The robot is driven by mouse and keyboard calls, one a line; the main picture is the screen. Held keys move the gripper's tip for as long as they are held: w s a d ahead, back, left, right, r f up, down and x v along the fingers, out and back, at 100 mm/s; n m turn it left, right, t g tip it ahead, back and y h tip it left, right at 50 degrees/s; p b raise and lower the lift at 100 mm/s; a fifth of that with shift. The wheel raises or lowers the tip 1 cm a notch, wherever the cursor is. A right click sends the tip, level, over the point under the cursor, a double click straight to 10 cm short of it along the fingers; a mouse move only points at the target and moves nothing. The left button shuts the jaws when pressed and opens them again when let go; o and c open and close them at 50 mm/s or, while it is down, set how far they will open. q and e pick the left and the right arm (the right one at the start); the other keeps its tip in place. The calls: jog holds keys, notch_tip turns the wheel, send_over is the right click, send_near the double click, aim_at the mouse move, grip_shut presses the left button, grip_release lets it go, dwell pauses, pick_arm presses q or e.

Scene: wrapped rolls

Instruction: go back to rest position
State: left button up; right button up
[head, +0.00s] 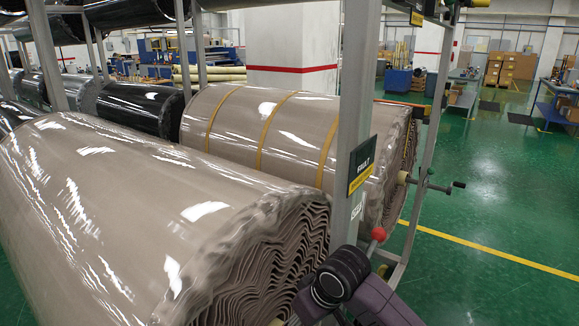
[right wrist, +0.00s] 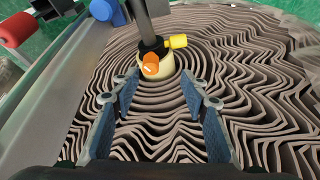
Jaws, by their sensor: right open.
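A large beige wrapped roll (head: 120,215) fills the left and front of the head view. Its rippled end face (right wrist: 250,90) fills most of the right wrist view. A shaft with a pale hub (right wrist: 160,75) and orange and yellow knobs sticks out of that end. My right gripper (right wrist: 164,78) is open, its two fingers pointing toward the hub, with nothing seen held between them. In the head view my right arm (head: 350,280) shows at the bottom, and its fingers are hidden. My left gripper is not in view.
A second beige roll (head: 285,125) with yellow bands lies behind. A grey rack post (head: 353,120) bears a black and yellow sign (head: 361,165). A red knob (head: 379,234) is close to my right arm. Green floor (head: 500,210) with a yellow line is open at right.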

jog(key=s+d+f+m, duration=0.1)
jog(key=s+d+f, duration=0.1)
jog(key=s+f, duration=0.35)
jog(key=s+d+f+m, duration=0.1)
jog(key=s+d+f, duration=0.15)
jog(key=s, duration=0.55)
jog(key=s+d+f+m+h, duration=0.3)
jog(key=s+d+m, duration=0.1)
jog(key=s+d, duration=1)
jog(key=s+f+g, duration=0.1)
jog(key=s+f, duration=0.1)
jog(key=f, duration=1.2)
jog(key=s+f, duration=0.2)
jog(key=f, duration=1.1)
jog(key=s+d+f+g, duration=0.1)
jog(key=s+d+f, duration=0.1)
jog(key=s+f, duration=1.4)
jog(key=shift+s+d+n, duration=0.2)
jog(key=shift+d+n, duration=0.1)
jog(key=shift+n, duration=0.1)
jog(key=shift+c, duration=0.6)
